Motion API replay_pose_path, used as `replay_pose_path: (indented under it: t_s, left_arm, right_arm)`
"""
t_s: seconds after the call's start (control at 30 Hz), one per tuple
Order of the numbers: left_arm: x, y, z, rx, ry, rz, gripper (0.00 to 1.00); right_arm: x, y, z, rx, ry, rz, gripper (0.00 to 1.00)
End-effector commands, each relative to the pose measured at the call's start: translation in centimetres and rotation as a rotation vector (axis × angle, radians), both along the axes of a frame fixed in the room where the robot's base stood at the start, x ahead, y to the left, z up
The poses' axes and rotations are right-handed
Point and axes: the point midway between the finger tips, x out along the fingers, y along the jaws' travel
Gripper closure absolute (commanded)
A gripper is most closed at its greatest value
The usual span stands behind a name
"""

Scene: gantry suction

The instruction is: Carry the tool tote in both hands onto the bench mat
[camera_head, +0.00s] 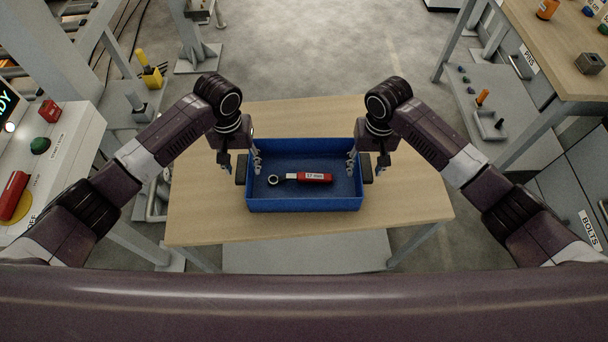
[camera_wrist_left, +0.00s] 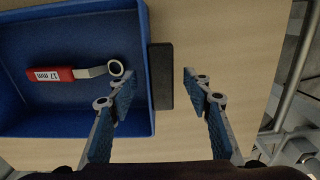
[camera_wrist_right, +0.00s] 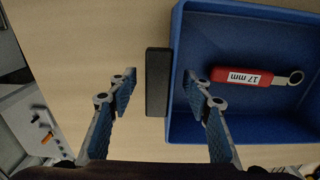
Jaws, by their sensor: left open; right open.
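The tool tote (camera_head: 305,204) is a blue open tray on a wooden table, with a black handle block on each short side. A wrench with a red grip marked 17 mm (camera_head: 315,177) lies inside it. My left gripper (camera_head: 241,168) is open at the left handle (camera_wrist_left: 161,77); in the left wrist view its fingers (camera_wrist_left: 152,90) are on either side of the handle, apart from it. My right gripper (camera_head: 367,167) is open at the right handle (camera_wrist_right: 157,82); in the right wrist view its fingers (camera_wrist_right: 159,84) straddle that handle, one over the tote's inside.
The wooden table (camera_head: 410,205) has bare top around the tote. A control panel (camera_head: 50,150) with a red lever and buttons stands at left. A wooden-topped bench (camera_head: 550,50) with small parts stands at upper right. The grey floor (camera_head: 310,50) beyond the table is clear.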

Motion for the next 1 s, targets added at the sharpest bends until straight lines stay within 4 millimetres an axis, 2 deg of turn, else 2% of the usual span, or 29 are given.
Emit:
replay_pose_path:
  t_s: [0.13,0.43,0.87,1.0]
  left_arm:
    - [0.0,0.02,-1.01,0.0,0.0,0.0,0.54]
    - [-0.01,0.0,-1.2,0.0,0.0,0.0,0.54]
    - [-0.01,0.01,-1.17,0.0,0.0,0.0,1.0]
    - [0.0,0.02,-1.17,0.0,0.0,0.0,1.0]
  right_arm:
    - [-0.03,-0.01,-1.03,0.0,0.001,0.0,0.54]
    - [-0.03,-0.01,-1.21,0.0,0.0,0.001,0.54]
    - [-0.01,-0.03,-1.18,-0.001,0.0,0.001,1.0]
    - [0.0,-0.05,-1.18,-0.001,-0.001,0.001,1.0]
